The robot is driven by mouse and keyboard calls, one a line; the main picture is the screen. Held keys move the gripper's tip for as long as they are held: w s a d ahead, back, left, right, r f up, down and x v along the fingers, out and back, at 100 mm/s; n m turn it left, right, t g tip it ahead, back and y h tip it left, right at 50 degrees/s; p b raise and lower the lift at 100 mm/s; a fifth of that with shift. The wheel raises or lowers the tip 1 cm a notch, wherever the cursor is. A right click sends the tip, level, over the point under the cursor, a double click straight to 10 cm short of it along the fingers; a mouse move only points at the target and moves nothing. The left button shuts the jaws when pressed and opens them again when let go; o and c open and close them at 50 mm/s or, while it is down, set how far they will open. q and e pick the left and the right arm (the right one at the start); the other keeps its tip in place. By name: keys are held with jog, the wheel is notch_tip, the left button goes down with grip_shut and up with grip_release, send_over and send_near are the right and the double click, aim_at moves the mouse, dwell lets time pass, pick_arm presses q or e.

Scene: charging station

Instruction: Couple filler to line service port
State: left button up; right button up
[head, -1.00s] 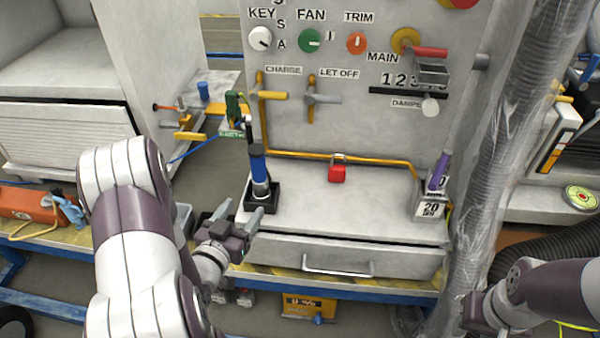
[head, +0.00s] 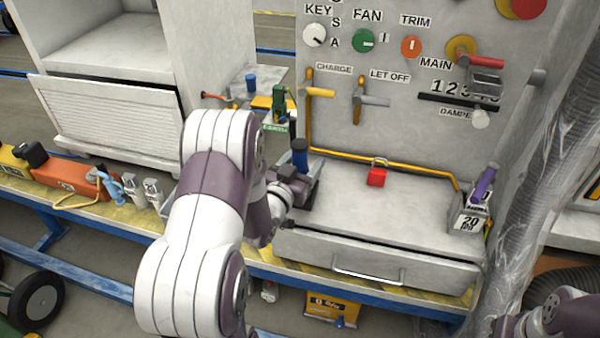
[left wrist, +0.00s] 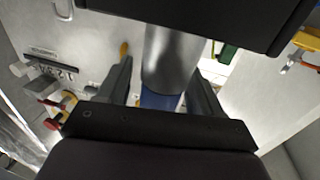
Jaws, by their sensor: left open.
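The filler looks to be the upright blue-topped cylinder (head: 299,152) at the left end of the grey bench top. In the left wrist view it is a silver cylinder (left wrist: 172,58) with a blue part (left wrist: 160,99). My left gripper (head: 305,186) is open, with one finger on each side of it; I cannot tell whether they touch it. The gripper and forearm hide the filler's lower part and its stand in the head view. I cannot tell for sure which fitting is the line service port. Only part of my right arm shows at the lower right corner.
The panel carries a yellow charge lever (head: 318,91) and a grey let-off lever (head: 372,100). A green clamp (head: 279,100) stands behind the filler.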

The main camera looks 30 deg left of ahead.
pick_arm(q)
grip_shut()
jog(key=shift+r, duration=0.1)
